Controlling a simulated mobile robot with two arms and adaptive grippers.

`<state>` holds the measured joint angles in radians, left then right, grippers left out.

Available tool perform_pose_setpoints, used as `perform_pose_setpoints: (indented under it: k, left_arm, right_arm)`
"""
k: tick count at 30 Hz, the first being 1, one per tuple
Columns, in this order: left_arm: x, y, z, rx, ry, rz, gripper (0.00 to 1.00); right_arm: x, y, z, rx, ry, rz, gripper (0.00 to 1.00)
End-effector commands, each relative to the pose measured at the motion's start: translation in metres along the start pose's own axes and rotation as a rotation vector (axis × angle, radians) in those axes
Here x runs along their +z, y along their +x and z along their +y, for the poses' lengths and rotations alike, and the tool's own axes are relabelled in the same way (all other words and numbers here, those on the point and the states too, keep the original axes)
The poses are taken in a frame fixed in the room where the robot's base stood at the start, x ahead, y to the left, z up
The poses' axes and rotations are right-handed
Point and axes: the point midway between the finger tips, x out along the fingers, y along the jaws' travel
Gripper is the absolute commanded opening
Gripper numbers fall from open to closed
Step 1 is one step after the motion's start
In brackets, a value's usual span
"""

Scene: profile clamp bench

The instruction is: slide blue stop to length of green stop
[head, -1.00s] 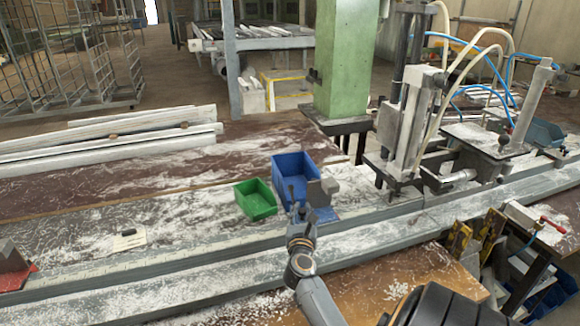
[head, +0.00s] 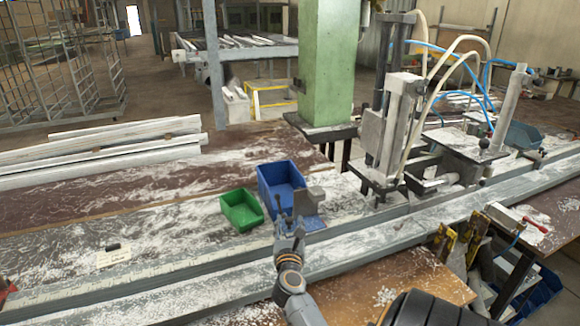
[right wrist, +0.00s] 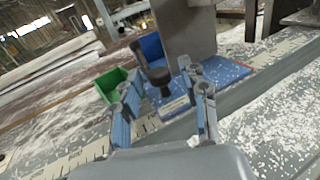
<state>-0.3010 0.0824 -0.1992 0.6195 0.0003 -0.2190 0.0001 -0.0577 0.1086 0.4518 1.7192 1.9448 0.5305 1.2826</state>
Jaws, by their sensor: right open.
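The blue stop is a grey upright plate on a blue base (head: 313,222), sitting on the scale rail beyond my right gripper. It also shows in the right wrist view (right wrist: 228,72), with a black knob (right wrist: 157,76) on its near left side. My right gripper (head: 288,218) is open. In the right wrist view its two fingers (right wrist: 158,88) stand on either side of the knob, with a gap to each; I cannot tell whether the knob is fully between them. I see no green stop in these frames. My left gripper is out of view.
A green bin (head: 241,211) and a blue bin (head: 281,180) stand behind the rail. A clamp machine with hoses (head: 398,130) stands over the rail at right. A printed card (head: 114,256) lies at left. A red part (head: 6,291) shows at the left edge.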

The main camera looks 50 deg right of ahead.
Motion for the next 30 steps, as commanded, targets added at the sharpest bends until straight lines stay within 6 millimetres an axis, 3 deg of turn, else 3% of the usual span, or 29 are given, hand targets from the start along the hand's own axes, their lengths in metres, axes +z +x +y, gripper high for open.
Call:
perform_pose_setpoints:
  k: [9, 15, 30]
  left_arm:
    - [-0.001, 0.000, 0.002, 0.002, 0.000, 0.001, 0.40]
    - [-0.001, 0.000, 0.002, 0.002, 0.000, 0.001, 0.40]
    - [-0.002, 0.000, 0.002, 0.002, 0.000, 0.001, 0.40]
  right_arm:
    - [-0.002, -0.069, -0.002, -0.002, 0.002, 0.006, 0.44]
    - [-0.002, -0.096, -0.002, -0.002, 0.002, 0.005, 0.44]
    - [-0.001, -0.102, -0.002, -0.003, 0.001, 0.002, 0.44]
